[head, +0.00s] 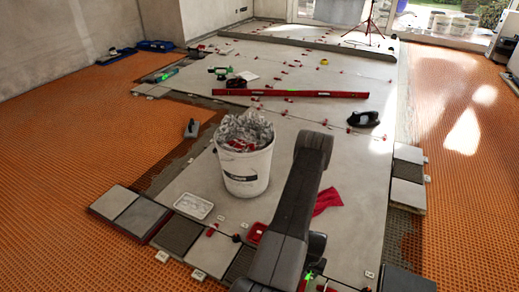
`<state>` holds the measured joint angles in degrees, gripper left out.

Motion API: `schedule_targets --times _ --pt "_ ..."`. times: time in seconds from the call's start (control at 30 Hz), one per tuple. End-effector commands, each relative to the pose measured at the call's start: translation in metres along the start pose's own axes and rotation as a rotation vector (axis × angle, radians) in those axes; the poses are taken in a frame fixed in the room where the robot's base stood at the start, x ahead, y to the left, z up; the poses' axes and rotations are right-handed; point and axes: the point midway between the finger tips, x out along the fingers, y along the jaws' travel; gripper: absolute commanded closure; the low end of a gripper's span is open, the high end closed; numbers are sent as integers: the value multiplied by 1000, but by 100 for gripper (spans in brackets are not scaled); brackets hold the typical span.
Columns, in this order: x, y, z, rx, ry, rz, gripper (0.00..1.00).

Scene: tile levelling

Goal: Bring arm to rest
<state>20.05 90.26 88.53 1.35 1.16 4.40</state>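My dark grey arm (285,215) rises from the bottom edge, right of centre, with its upper bend over the grey tiles. My gripper does not show in the head view, so its fingers and anything in them cannot be seen. The arm hides part of the tiled floor behind it. A small bright green spot (309,276) shows beside the arm's lower part; I cannot tell what it belongs to.
A white bucket (245,178) full of crumpled material stands left of my arm. A red cloth (327,201) lies to its right. Beyond are a long red level (290,94), a black tool (363,119) and several red clips. Orange matting (60,150) flanks the tiles.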

Motion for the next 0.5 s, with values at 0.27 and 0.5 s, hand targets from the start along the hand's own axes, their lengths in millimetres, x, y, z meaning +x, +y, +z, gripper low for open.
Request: schedule_targets --times 0.27,0.5 --pt "-49 -11 -14 -22 4 -1 55" --pt "-85 -33 -37 -64 3 -2 55"
